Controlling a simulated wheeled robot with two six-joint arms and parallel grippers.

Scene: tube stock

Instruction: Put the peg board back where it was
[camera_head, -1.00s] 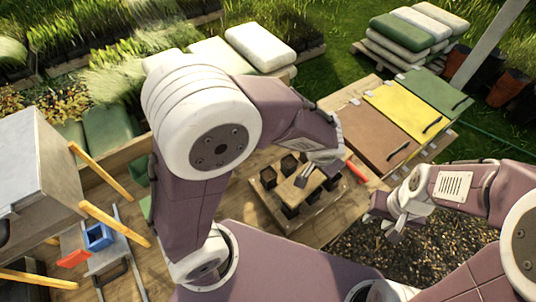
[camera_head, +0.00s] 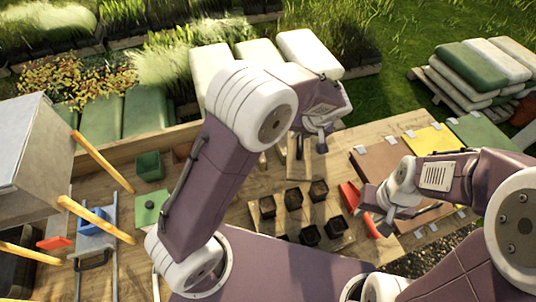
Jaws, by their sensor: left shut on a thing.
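The peg board (camera_head: 299,166) is a light wooden piece, partly hidden behind my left gripper. My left gripper (camera_head: 311,146) is shut on it, beyond the tray of pots (camera_head: 318,226). I cannot tell whether the board is raised or touches the table. The tray is wooden and holds several dark square pots. My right gripper (camera_head: 376,216) is to the right of the tray, its fingers apart and empty.
A red curved object (camera_head: 348,196) lies between the tray and my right gripper. Brown, yellow and green lidded panels (camera_head: 432,139) are at the right. A green pot (camera_head: 149,165), a green square (camera_head: 151,207), a blue box (camera_head: 91,221) and a grey cabinet (camera_head: 32,150) are at the left.

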